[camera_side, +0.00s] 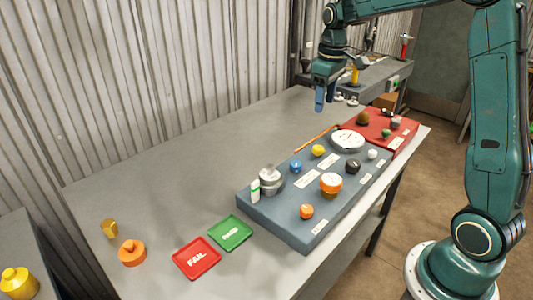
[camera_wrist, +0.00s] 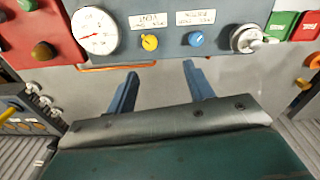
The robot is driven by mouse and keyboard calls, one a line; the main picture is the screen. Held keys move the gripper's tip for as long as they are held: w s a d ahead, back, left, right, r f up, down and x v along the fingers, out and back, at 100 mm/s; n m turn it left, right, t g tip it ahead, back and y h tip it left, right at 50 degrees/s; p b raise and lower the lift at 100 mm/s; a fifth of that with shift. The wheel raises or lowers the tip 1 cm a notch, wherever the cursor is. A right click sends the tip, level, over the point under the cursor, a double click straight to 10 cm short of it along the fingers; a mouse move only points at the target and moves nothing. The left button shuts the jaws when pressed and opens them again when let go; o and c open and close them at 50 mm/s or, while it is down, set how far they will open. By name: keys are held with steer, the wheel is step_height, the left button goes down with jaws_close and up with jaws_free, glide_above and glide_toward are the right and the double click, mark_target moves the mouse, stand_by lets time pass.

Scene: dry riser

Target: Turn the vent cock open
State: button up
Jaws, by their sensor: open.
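A blue-grey panel (camera_side: 290,228) on the table carries several knobs and fittings. A small yellow knob (camera_side: 318,150) and a small blue knob (camera_side: 295,167) sit near its back edge; the wrist view also shows the yellow knob (camera_wrist: 149,42) and blue knob (camera_wrist: 196,38), each beside a white label. I cannot read which fitting is the vent cock. A silver fitting with a pale lever (camera_wrist: 248,38) is to their right in the wrist view. My gripper (camera_side: 320,107) is open and empty, above the table behind the panel; its two fingers (camera_wrist: 160,72) point toward the knobs.
A round gauge (camera_side: 347,141) and a red block with knobs (camera_side: 385,128) are at the panel's far end. An orange rod (camera_side: 315,140) lies behind the panel. Red FAIL (camera_side: 196,268) and green (camera_side: 230,242) trays lie at the near end. The table's back left is clear.

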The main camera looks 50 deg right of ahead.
mark_target(319, 147)
steer(key=shift+g, duration=0.3)
steer(key=w+d+f, duration=0.2)
steer(key=d, duration=0.1)
steer(key=shift+f, duration=0.35)
steer(key=shift+f, duration=0.1)
steer(key=shift+f, duration=6.8)
steer(key=shift+c, duration=0.2)
steer(key=c, duration=0.9)
